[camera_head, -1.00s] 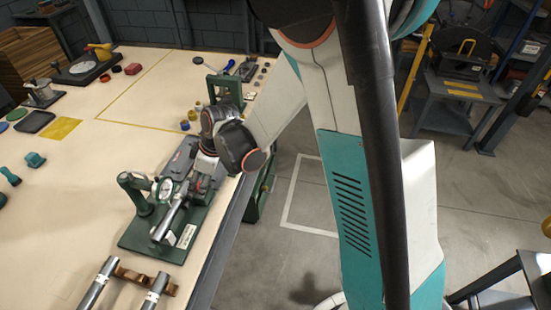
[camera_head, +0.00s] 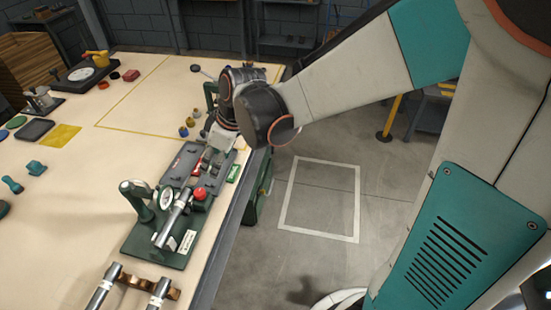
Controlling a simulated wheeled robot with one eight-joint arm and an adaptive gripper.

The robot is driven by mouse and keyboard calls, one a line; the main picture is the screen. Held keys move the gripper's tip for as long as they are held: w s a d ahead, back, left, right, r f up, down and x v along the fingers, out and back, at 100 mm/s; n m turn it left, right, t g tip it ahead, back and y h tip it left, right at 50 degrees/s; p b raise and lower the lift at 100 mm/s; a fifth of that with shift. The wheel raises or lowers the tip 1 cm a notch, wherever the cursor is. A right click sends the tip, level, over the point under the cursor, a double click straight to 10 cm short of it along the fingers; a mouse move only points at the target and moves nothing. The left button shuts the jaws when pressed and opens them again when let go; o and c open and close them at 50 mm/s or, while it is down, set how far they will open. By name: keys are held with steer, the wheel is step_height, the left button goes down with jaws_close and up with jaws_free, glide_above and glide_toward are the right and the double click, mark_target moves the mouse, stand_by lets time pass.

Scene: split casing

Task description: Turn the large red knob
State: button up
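A round red knob (camera_head: 199,193) shows on the green bench fixture (camera_head: 150,240), at the end of a grey metal cylinder (camera_head: 175,217) beside a dial gauge (camera_head: 166,198). My gripper (camera_head: 207,160) points down over the grey plate behind this fixture, apart from the red knob. Its fingers are small and partly merge with the grey parts below, so their opening is unclear. The knob is in plain view.
Two grey cylinders (camera_head: 104,287) rest on a brown holder at the near edge. Small blue and yellow pieces (camera_head: 184,131) stand left of my wrist. The table's right edge runs close to the fixture. The table's middle is largely clear.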

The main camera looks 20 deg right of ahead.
steer(key=s+d+r+m+t+h+b, duration=0.3)
steer(key=s+d+m, duration=0.5)
steer(key=s, duration=0.5)
steer(key=shift+s+d+r+b, duration=0.3)
steer(key=shift+d+r+b, duration=0.35)
steer(key=shift+d+b, duration=0.05)
steer(key=shift+s+d+m+t, duration=0.25)
steer(key=shift+s+d+m, duration=0.15)
steer(key=shift+s, duration=0.2)
steer(key=shift+s+d+m+t, duration=0.25)
steer(key=shift+s+m, duration=0.25)
steer(key=shift+s, duration=0.1)
stand_by(1.1)
